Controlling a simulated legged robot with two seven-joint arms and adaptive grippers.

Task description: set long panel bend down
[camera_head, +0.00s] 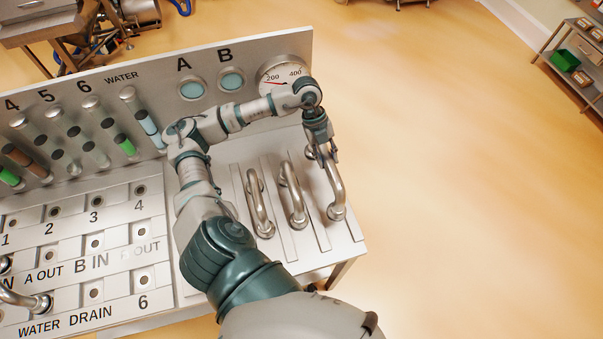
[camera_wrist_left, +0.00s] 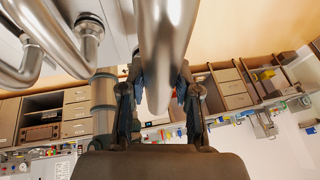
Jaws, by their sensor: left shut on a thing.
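Several bent metal pipes stand in slots on the right part of the panel table. The rightmost and longest-looking bend (camera_head: 335,190) is at the table's right edge. My left gripper (camera_head: 324,155) is shut on the upper part of this bend. In the left wrist view the bend (camera_wrist_left: 165,45) runs between the two fingers (camera_wrist_left: 160,95). Its lower end appears to be at or just above the table; I cannot tell if it touches. My right gripper is not in view.
Two more bends, a middle one (camera_head: 293,195) and a left one (camera_head: 260,205), stand close by. A labelled panel (camera_head: 120,230) with round ports lies left. Behind stands an upright board (camera_head: 150,70) with gauges. Open floor (camera_head: 450,180) lies to the right.

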